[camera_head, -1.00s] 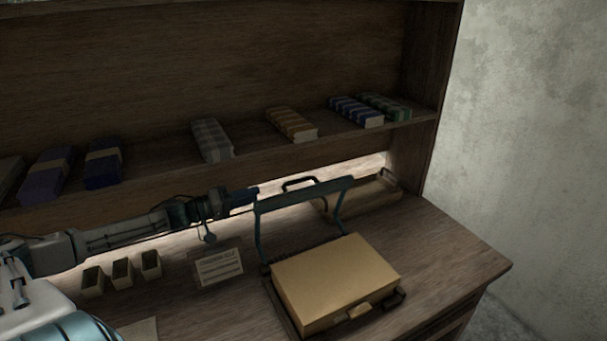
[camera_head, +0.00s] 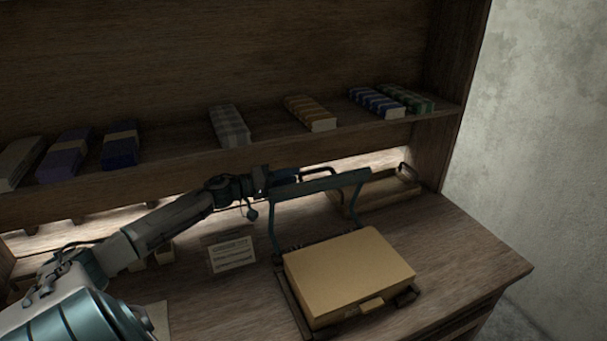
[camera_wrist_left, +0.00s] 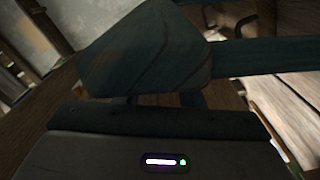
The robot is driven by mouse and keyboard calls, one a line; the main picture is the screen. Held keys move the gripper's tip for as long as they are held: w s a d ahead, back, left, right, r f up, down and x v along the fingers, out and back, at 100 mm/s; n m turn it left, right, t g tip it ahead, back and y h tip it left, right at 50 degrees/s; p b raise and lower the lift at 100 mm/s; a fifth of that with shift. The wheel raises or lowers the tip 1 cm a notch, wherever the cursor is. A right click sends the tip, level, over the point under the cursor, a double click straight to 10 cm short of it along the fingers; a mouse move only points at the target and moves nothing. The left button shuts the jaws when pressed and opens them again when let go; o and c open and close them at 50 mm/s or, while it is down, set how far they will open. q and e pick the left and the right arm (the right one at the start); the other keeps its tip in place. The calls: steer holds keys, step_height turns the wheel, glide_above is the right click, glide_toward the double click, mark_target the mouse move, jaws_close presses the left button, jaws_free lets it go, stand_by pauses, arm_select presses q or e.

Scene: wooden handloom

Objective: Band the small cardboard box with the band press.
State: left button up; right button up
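The band press (camera_head: 322,182) stands on the bench with its dark teal bar raised on two side arms. The cardboard box (camera_head: 350,268), tan and closed, lies on the press base, in front of and below the bar. A small pale tab shows at its front. My left gripper (camera_head: 286,178) overlaps the bar's left end in the head view. In the left wrist view, a dark teal piece (camera_wrist_left: 145,48) and bar fill the space ahead of the gripper. The fingertips are hidden there, so I cannot tell whether they grip the bar. My right gripper is out of view.
A label card (camera_head: 232,256) stands left of the press. A wooden tray (camera_head: 385,200) is behind it, under the shelf (camera_head: 330,142) that holds several wrapped cloth bundles. Small blocks stand partly behind my left arm. The bench's right end (camera_head: 465,245) is clear.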

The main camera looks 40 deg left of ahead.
mark_target(304, 172)
arm_select(q)
steer(key=shift+p+x, duration=0.6)
steer(key=shift+x, duration=1.7)
jaws_close()
